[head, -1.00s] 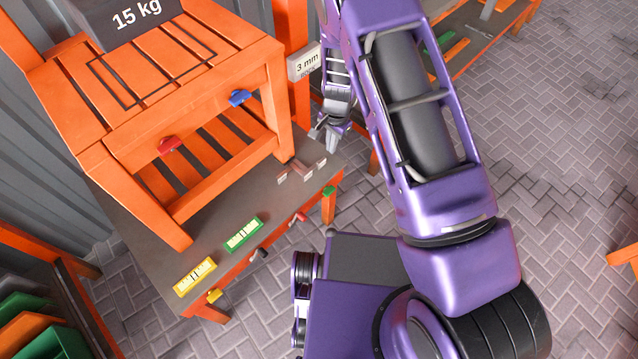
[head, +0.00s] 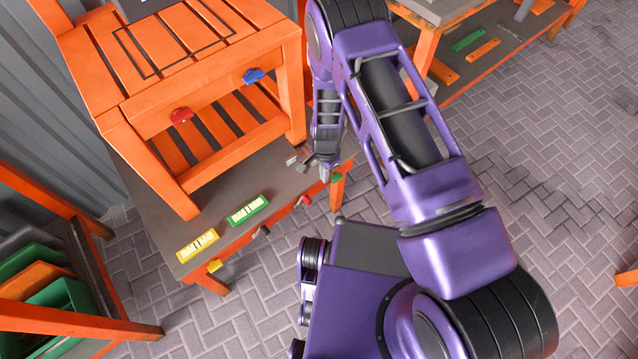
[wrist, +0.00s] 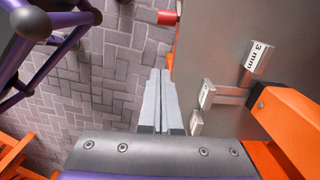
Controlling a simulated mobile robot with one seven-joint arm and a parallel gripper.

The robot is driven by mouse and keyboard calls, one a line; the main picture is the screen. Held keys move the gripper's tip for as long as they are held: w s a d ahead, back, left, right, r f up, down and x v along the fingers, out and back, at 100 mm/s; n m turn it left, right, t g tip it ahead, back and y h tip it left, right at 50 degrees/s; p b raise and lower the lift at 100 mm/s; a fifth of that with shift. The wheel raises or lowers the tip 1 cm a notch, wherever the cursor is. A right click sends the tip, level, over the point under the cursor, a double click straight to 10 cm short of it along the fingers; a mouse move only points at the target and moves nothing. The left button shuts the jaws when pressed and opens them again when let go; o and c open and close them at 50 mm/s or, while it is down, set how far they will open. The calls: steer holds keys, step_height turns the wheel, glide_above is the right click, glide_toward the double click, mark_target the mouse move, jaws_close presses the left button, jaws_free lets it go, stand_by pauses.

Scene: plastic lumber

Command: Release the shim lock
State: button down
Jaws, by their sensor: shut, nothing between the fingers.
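My gripper (head: 325,174) is shut and empty at the right end of the grey-topped orange table, close to a green knob (head: 337,178) on its edge. In the wrist view its two fingers (wrist: 160,100) lie together beside the table edge, over the floor. Small metal shim blocks (wrist: 207,95) lie on the tabletop to their right, one marked "3 mm" (wrist: 262,56). A red knob (wrist: 168,18) sticks out from the edge ahead of the fingers. No knob is labelled as the shim lock, so I cannot tell which it is. The green knob is not visible in the wrist view.
Yellow (head: 198,245) and green (head: 248,211) levels lie in front. Red (head: 304,201), black and yellow knobs line the front edge. Floor beside the table is clear.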

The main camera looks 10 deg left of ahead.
steer(key=s+a+f, duration=0.2)
steer(key=s+f, duration=0.1)
steer(key=f, duration=0.4)
steer(key=shift+a+f+b, duration=0.25)
steer(key=shift+f+b, duration=0.1)
